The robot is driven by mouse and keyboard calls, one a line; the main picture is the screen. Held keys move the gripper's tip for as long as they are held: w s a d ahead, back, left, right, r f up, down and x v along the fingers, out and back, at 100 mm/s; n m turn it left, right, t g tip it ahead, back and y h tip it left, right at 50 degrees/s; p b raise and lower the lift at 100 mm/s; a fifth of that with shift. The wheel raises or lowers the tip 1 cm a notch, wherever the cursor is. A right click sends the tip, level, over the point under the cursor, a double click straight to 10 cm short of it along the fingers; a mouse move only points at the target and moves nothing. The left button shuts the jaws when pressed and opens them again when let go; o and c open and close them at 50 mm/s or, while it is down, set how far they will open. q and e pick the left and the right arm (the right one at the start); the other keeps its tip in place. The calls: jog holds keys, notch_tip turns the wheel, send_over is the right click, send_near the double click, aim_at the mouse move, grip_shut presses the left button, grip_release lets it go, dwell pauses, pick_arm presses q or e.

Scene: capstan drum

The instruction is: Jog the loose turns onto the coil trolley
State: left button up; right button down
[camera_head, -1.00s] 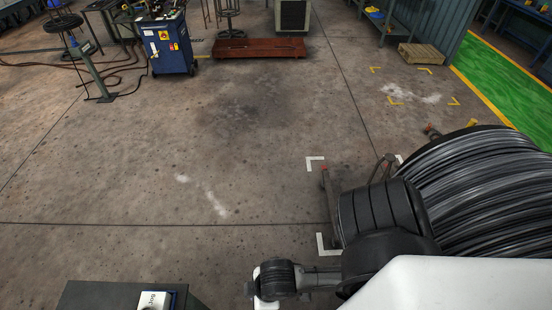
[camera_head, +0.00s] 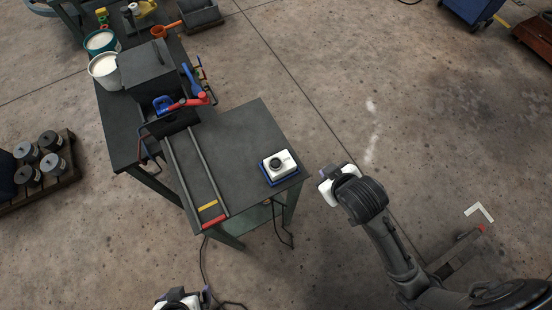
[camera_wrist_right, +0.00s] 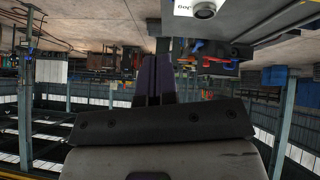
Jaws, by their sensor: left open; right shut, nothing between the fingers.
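A white control box (camera_head: 278,165) with a round black button sits on a blue base at the right end of the workbench. It also shows at the top of the right wrist view (camera_wrist_right: 196,8). My right gripper (camera_head: 323,173) is just right of the bench, apart from the box; its fingers (camera_wrist_right: 155,80) are shut with nothing between them. My left gripper (camera_head: 206,296) is at the bottom edge, partly cut off, open and away from the box. A grey frame part with a red end (camera_head: 462,250), apparently of the trolley, shows at lower right. The cable turns are out of view.
The dark workbench (camera_head: 245,135) carries two long rails, red and blue clamps (camera_head: 187,100) and pale-filled tins (camera_head: 104,68). A pallet of grey cylinders (camera_head: 45,165) stands at left. Cables hang below the bench.

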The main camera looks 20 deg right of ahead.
jog(key=w+a+r+n+y+p, duration=0.1)
jog(key=w+r+n+p, duration=0.15)
jog(key=w+r, duration=0.3)
jog(key=w+a+r+n+p, duration=0.2)
jog(key=w+r+p, duration=0.1)
jog(key=w+r, duration=0.3)
jog(key=w+a+f+m+g+y, duration=0.1)
jog(key=a+f+g+y, duration=0.1)
jog(key=f+y, duration=0.2)
jog(key=w+a+f+m+g+y, duration=0.1)
jog(key=a+f+g+y, duration=0.2)
jog(key=f, duration=0.6)
jog(key=shift+w+a+y+p, duration=0.25)
jog(key=shift+w+y+p, duration=0.1)
jog(key=shift+y, duration=0.15)
jog(key=shift+m, duration=0.25)
jog(key=shift+f, duration=0.15)
